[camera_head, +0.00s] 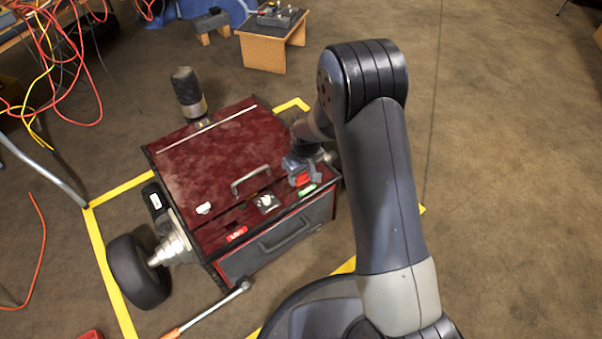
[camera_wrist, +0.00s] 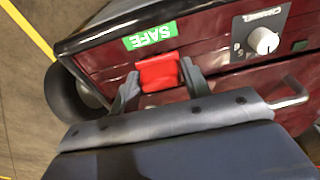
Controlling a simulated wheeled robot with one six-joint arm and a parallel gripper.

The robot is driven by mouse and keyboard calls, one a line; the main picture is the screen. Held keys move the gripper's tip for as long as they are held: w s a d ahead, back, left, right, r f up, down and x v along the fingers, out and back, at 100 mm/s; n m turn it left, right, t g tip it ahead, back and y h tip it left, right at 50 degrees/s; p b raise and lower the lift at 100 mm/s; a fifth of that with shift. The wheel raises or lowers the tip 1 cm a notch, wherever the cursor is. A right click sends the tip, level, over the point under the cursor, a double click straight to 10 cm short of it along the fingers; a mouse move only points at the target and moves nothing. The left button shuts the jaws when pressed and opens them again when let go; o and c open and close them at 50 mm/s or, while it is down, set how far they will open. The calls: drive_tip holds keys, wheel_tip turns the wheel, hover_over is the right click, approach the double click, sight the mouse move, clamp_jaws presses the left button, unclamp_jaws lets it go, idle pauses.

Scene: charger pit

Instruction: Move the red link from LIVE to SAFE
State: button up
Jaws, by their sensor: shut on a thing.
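The red link (camera_head: 303,179) is a small red block, and it also shows in the wrist view (camera_wrist: 158,72). My gripper (camera_wrist: 160,80) is shut on it, with one grey finger on each side; in the head view my gripper (camera_head: 300,165) is at the right end of the dark red box. The green SAFE label (camera_wrist: 150,35) is right beside the link, and shows in the head view (camera_head: 307,190) too. The red LIVE label (camera_head: 237,234) is at the front left of the box top. I cannot tell whether the link is seated or held just above the panel.
The dark red box (camera_head: 200,160) carries a handle (camera_head: 250,180) and a white CHANNEL knob (camera_wrist: 264,40). A black wheel (camera_head: 137,272) is at its left. Yellow floor tape (camera_head: 97,250) surrounds it. Red cables (camera_head: 70,60) hang at the upper left. Floor at right is clear.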

drive_tip(key=shift+f+b, duration=0.35)
drive_tip(key=shift+f, duration=0.25)
drive_tip(key=o, duration=1.1)
drive_tip(key=shift+r, duration=0.1)
drive_tip(key=shift+c, duration=0.2)
drive_tip(key=shift+r, duration=0.1)
wheel_tip(320, 180, up, 10)
drive_tip(key=s+p, duration=0.1)
drive_tip(key=p, duration=0.3)
drive_tip(key=shift+d+r, duration=0.25)
drive_tip(key=shift+d, duration=0.15)
drive_tip(key=shift+w+a+f+b, duration=0.15)
drive_tip(key=shift+f+b, duration=0.45)
drive_tip(key=shift+f, duration=1.1)
drive_tip(key=shift+w+a+f+b, duration=0.15)
drive_tip(key=shift+f+b, duration=0.4)
drive_tip(key=shift+f, duration=1.1)
drive_tip(key=shift+w+a+f+b, duration=0.15)
drive_tip(key=shift+f+b, duration=0.45)
drive_tip(key=shift+f, duration=1.1)
drive_tip(key=shift+f, duration=0.15)
